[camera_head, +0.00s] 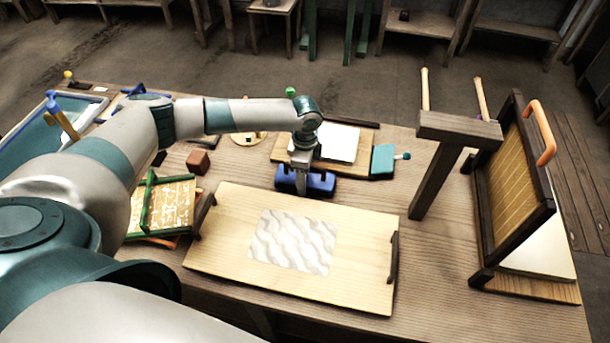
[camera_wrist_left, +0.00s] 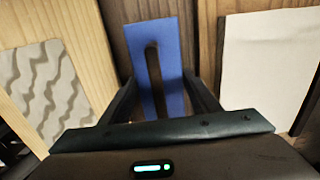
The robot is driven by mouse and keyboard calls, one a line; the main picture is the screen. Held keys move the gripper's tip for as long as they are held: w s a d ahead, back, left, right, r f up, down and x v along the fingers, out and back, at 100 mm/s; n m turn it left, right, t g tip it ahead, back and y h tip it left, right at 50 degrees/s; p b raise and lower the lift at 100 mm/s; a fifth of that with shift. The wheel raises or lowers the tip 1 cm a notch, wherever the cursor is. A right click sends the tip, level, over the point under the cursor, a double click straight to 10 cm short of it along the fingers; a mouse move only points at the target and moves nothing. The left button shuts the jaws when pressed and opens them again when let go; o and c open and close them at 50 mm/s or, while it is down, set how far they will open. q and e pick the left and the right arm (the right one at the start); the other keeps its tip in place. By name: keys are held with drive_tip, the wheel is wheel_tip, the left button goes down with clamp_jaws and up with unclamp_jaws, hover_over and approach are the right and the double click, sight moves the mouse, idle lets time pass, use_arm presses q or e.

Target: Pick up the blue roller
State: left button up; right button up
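A blue roller-like piece (camera_head: 321,184) lies on the table just behind the wide wooden board, directly under my left gripper (camera_head: 301,172). In the left wrist view, the blue piece (camera_wrist_left: 174,62) shows as a long blue rectangle with a dark bar or slot along its middle. My left gripper (camera_wrist_left: 162,82) points down with its dark fingers apart, one on each side of the blue piece. I cannot tell whether either finger touches it. The piece appears to rest on the table. My right gripper is not in view.
The wooden board (camera_head: 345,270) with a grey wavy sheet (camera_head: 292,242) lies in front. A board with white paper (camera_head: 338,141) and a teal block (camera_head: 383,160) are behind. A wooden post (camera_head: 436,180) and upright frame (camera_head: 515,190) stand right. A green-edged tray (camera_head: 170,205) lies left.

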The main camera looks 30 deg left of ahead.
use_arm(q)
drive_tip(key=c, duration=0.5)
drive_tip(key=shift+o, duration=0.2)
drive_tip(key=shift+r, duration=0.1)
drive_tip(key=shift+r+b, duration=0.45)
drive_tip(key=shift+r, duration=0.25)
drive_tip(key=c, duration=0.4)
wheel_tip(320, 180, up, 2)
drive_tip(key=shift+w+r+b, duration=0.1)
drive_tip(key=shift+r+b, duration=0.15)
drive_tip(key=shift+b, duration=0.35)
drive_tip(key=shift+c, duration=0.2)
drive_tip(key=s+d+r+b, duration=0.2)
drive_tip(key=d+r, duration=0.5)
drive_tip(key=d, duration=0.4)
drive_tip(key=shift+s+d+b, duration=0.15)
drive_tip(key=shift+d+b, duration=0.1)
drive_tip(key=shift+b, duration=0.25)
drive_tip(key=shift+s+a, duration=0.1)
drive_tip(key=shift+a, duration=0.05)
